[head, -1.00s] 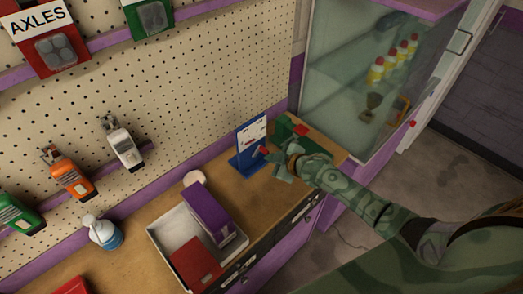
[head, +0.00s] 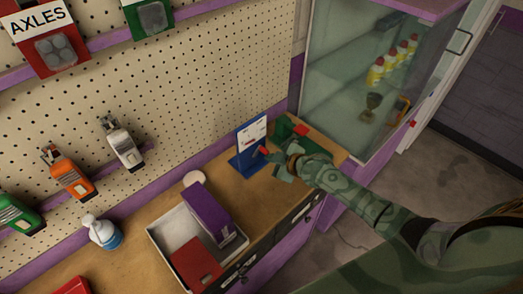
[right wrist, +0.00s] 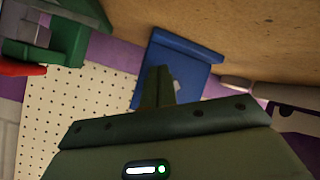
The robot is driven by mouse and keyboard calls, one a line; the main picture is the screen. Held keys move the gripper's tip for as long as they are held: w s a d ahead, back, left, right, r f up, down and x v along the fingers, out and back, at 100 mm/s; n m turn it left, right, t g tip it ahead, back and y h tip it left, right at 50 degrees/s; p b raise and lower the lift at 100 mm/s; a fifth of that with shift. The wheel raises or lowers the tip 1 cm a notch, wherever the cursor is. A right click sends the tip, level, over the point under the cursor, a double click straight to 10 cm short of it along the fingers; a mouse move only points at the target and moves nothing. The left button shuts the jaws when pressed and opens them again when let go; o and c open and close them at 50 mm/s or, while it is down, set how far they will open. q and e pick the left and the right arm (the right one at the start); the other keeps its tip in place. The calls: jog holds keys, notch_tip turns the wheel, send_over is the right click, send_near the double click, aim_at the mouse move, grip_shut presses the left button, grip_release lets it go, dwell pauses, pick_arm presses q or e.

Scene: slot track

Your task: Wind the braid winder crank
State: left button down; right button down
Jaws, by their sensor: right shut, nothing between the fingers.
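A blue stand (head: 243,166) with a white card on its upright face stands on the counter near the back. A small red part shows between it and my right gripper (head: 275,164). A green device (head: 284,130) with a red part on top stands just to its right, partly hidden by my arm. I cannot tell which piece is the winder's crank. In the right wrist view, my right gripper (right wrist: 158,88) is shut and empty in front of the blue stand (right wrist: 185,62), and the green device (right wrist: 75,35) is at the left. My left gripper is not in view.
A white tray (head: 157,241) with a purple box and a red box lies on the wooden counter (head: 260,200). A spray bottle (head: 104,232) and a round white disc (head: 194,178) are nearby. A glass cabinet (head: 335,85) stands at the right; a pegboard (head: 215,60) rises behind.

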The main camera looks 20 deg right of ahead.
jog(key=shift+w+a, duration=0.1)
jog(key=shift+w, duration=0.05)
dwell(0.5)
jog(key=shift+w+a, duration=0.15)
jog(key=shift+w, duration=0.25)
jog(key=shift+r, duration=0.15)
jog(key=shift+r+p, duration=0.4)
jog(key=shift+r, duration=0.1)
jog(key=shift+s+a+r+p, duration=0.1)
jog(key=shift+a+r+p, duration=0.1)
jog(key=shift+r+p, duration=0.35)
